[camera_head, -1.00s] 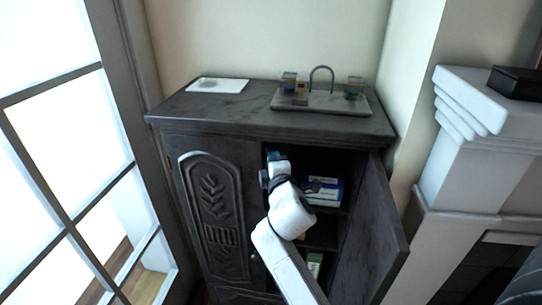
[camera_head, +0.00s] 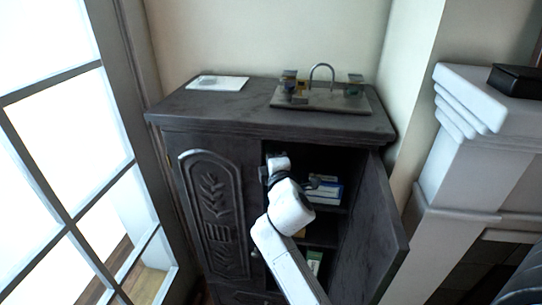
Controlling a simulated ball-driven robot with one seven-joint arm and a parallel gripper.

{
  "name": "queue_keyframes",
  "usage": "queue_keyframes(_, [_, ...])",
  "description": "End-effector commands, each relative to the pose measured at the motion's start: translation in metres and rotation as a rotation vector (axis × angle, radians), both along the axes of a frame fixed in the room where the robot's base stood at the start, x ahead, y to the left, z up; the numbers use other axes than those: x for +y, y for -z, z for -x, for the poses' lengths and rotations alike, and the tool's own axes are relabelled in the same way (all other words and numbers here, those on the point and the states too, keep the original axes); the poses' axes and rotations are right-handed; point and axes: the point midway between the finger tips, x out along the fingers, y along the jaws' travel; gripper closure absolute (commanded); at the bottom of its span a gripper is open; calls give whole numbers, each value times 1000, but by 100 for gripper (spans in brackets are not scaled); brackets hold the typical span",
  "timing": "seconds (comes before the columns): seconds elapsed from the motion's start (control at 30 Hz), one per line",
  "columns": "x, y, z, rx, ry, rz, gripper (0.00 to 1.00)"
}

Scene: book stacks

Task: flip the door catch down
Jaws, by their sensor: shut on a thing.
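The dark wooden cabinet (camera_head: 250,122) stands against the wall. Its carved left door (camera_head: 215,215) is closed and its right door (camera_head: 374,235) stands open. My white arm reaches into the open right side. My gripper (camera_head: 273,162) is at the upper front of the opening, close beside the inner edge of the left door. Its fingers are small and mostly hidden by my wrist. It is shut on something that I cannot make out. The door catch cannot be told apart in the dark gap there, so its position does not show.
Boxes (camera_head: 327,192) stand on the inner shelf right of my wrist, and a green item (camera_head: 314,262) is lower down. A tray (camera_head: 335,101) with small things and a white sheet (camera_head: 217,83) lie on the cabinet top. A window is left, a white mantel (camera_head: 465,120) right.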

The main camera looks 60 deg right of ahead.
Motion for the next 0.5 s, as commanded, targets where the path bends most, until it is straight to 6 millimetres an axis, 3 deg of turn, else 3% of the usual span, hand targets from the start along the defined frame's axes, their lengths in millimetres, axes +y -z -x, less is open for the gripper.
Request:
queue_keyframes(0.27, [0,3,0,1,0,-1,100])
queue_keyframes(0.5, [1,25,0,1,-1,-1,100])
